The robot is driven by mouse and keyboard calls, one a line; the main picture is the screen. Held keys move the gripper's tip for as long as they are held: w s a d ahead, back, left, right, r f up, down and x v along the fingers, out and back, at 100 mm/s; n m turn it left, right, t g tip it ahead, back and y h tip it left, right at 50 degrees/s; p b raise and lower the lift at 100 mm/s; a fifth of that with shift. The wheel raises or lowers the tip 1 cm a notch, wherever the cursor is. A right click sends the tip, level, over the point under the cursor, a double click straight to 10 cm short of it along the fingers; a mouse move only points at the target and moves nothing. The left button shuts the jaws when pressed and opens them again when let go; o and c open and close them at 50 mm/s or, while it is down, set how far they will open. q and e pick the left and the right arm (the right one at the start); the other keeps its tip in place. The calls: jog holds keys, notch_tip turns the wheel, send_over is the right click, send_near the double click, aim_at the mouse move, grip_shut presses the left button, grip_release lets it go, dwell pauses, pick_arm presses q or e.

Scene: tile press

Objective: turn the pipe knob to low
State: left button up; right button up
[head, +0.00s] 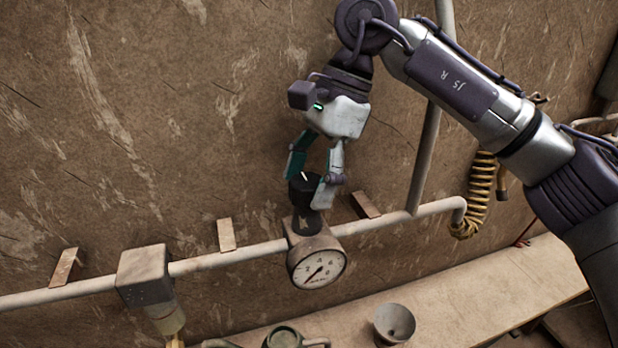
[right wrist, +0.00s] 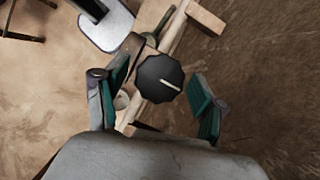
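The pipe knob (head: 301,188) is black and sits on top of the valve block above a round gauge (head: 319,269) in the head view. In the right wrist view the knob (right wrist: 157,82) is a scalloped black disc with a white pointer line toward the right. My right gripper (head: 308,190) is at the knob, pointing down, with a finger on either side. In the right wrist view its fingers (right wrist: 162,82) are open, with a visible gap between the knob and the right finger. Contact on the left side is unclear. My left gripper is not in view.
A grey pipe (head: 220,261) runs along the brown wall, with a box fitting (head: 143,275) at left. A yellow coiled hose (head: 481,196) hangs at right. A grey cup-shaped thing (head: 394,322) stands on the bench (head: 475,297) below. The wall left of the gripper is clear.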

jog(key=shift+r, duration=0.1)
jog(key=v, duration=1.1)
jog(key=shift+r, duration=0.35)
jog(key=shift+d+f, duration=0.1)
jog(key=shift+d, duration=0.05)
